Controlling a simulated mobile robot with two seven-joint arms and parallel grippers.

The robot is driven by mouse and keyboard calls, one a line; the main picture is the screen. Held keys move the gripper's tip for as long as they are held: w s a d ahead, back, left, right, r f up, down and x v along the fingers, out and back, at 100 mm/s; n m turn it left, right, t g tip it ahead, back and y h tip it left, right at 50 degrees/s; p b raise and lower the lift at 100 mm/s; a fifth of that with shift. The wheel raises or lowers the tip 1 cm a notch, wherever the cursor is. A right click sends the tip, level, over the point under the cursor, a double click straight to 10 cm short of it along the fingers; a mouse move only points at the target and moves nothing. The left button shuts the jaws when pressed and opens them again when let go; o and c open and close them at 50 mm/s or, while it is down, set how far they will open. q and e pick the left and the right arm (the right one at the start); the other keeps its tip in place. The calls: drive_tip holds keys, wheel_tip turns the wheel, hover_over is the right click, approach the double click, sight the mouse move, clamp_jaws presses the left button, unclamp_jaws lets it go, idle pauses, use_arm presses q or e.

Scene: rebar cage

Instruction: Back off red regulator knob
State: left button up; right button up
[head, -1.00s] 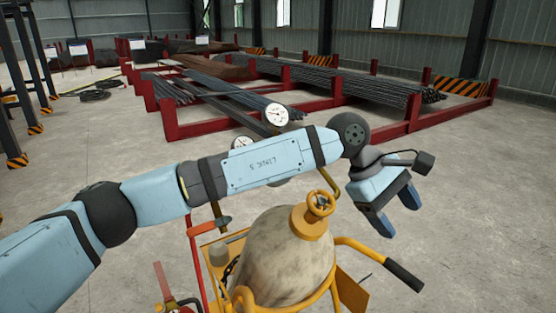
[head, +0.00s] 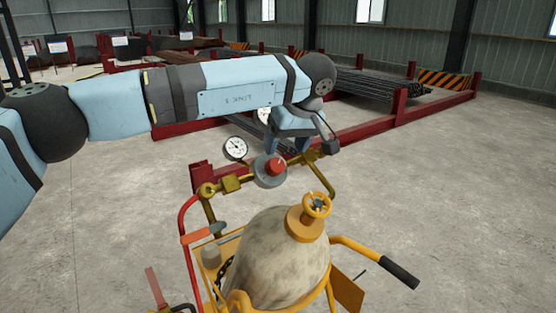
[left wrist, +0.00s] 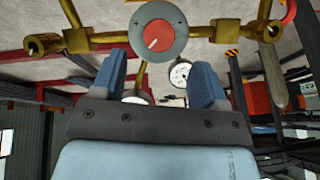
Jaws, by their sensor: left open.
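The red regulator knob (head: 275,166) sits on a round grey regulator body (head: 266,180), with brass fittings to both sides. In the left wrist view the red knob (left wrist: 158,36) has a pale line mark, and lies beyond the fingertips, roughly centred between them. My left gripper (head: 287,146) is open and empty, just above and behind the knob in the head view. Its two blue fingers also show in the left wrist view (left wrist: 158,62), apart from the knob. My right gripper is not in view.
A white-faced gauge (head: 235,148) stands left of the regulator; a second is partly hidden behind my gripper. Red racks with rebar (head: 380,88) stand behind.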

sight(278, 165)
use_arm(q)
drive_tip(key=p+x, duration=0.1)
drive_tip(key=x, duration=0.5)
drive_tip(key=shift+f, duration=0.2)
drive_tip(key=shift+c, duration=0.2)
drive_tip(key=c, duration=0.9)
